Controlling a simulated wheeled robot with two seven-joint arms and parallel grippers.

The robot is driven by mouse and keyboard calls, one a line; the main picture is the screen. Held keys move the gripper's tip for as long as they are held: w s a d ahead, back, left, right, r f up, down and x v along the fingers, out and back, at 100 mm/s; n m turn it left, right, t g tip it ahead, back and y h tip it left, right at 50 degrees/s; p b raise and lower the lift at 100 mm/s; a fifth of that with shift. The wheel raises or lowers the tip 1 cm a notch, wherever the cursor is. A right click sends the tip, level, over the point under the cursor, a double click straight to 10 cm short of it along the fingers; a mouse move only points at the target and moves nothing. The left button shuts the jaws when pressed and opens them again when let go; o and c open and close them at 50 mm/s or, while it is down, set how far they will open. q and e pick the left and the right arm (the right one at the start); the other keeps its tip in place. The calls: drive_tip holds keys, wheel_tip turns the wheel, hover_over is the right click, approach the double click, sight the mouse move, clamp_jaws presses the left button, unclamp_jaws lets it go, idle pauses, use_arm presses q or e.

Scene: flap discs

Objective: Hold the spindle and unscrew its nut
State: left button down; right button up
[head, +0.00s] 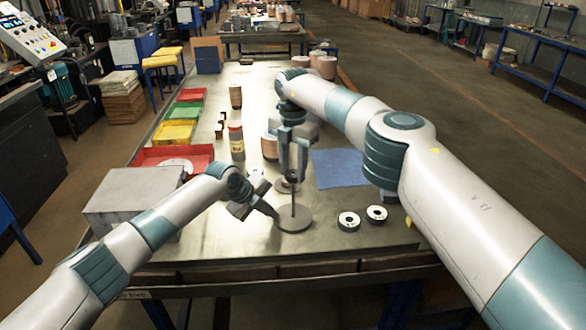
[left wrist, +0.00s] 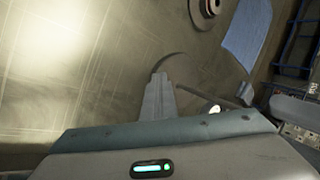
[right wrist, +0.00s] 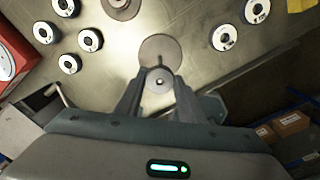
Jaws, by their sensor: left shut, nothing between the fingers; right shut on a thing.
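The spindle (head: 294,222) stands upright near the table's front, a thin rod on a round grey base. My right gripper (head: 293,172) points down over its top and is shut on it. In the right wrist view, a small round nut-like end (right wrist: 159,80) sits between the fingers, with the base (right wrist: 160,47) beyond. I cannot tell whether the fingers grip the nut or the rod. My left gripper (head: 274,212) is shut and empty, low beside the rod at the base's left edge. In the left wrist view its closed fingers (left wrist: 158,82) overlap the base.
Two flap discs (head: 348,221) lie at right, near a blue cloth (head: 338,169). A grey box (head: 130,190) stands left, with red (head: 172,154), yellow (head: 174,133) and green trays behind. A jar (head: 236,141) stands mid-table. The front strip is clear.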

drive_tip(key=n, duration=0.5)
drive_tip(key=shift+f, duration=0.1)
drive_tip(key=n, duration=0.4)
drive_tip(key=shift+n, duration=0.3)
drive_tip(key=o, duration=0.8)
drive_tip(key=shift+c, duration=0.2)
